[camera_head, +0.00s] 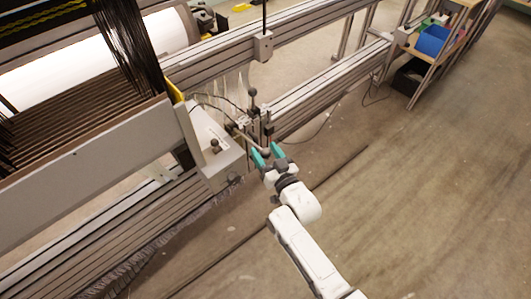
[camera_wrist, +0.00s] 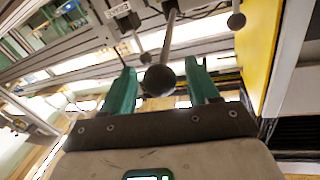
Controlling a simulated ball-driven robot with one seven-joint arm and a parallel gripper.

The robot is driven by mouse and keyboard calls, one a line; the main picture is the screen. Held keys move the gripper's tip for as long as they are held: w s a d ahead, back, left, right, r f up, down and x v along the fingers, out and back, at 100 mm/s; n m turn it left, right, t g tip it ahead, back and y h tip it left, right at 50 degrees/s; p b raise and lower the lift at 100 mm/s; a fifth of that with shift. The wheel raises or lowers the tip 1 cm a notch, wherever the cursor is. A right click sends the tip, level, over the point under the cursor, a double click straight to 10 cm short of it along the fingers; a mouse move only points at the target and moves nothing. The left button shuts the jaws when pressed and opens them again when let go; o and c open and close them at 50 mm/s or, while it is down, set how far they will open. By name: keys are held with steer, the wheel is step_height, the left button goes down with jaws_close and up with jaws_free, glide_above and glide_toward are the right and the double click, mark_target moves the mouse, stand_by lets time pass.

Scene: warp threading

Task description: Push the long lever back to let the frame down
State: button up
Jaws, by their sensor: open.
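In the wrist view a long lever, a thin grey rod (camera_wrist: 170,35) ending in a dark ball knob (camera_wrist: 158,80), points toward me. The knob sits between the two teal fingers of my gripper (camera_wrist: 162,72), with space visible on both sides. In the head view my gripper (camera_head: 267,153) is open at the loom's near side, by the lever rod (camera_head: 248,141); the knob there is largely hidden by the fingers. I cannot tell which part of the loom is the frame that the lever holds.
A shorter lever with a dark knob (camera_wrist: 236,21) hangs to the right in the wrist view. In the head view an upright knob (camera_head: 252,92) and a knob on a grey housing (camera_head: 215,144) are close by. Grey loom rails (camera_head: 330,88) run behind. The floor (camera_head: 420,200) at right is clear.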

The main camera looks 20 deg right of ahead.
steer(key=shift+w, duration=0.2)
jaws_close()
stand_by(0.5)
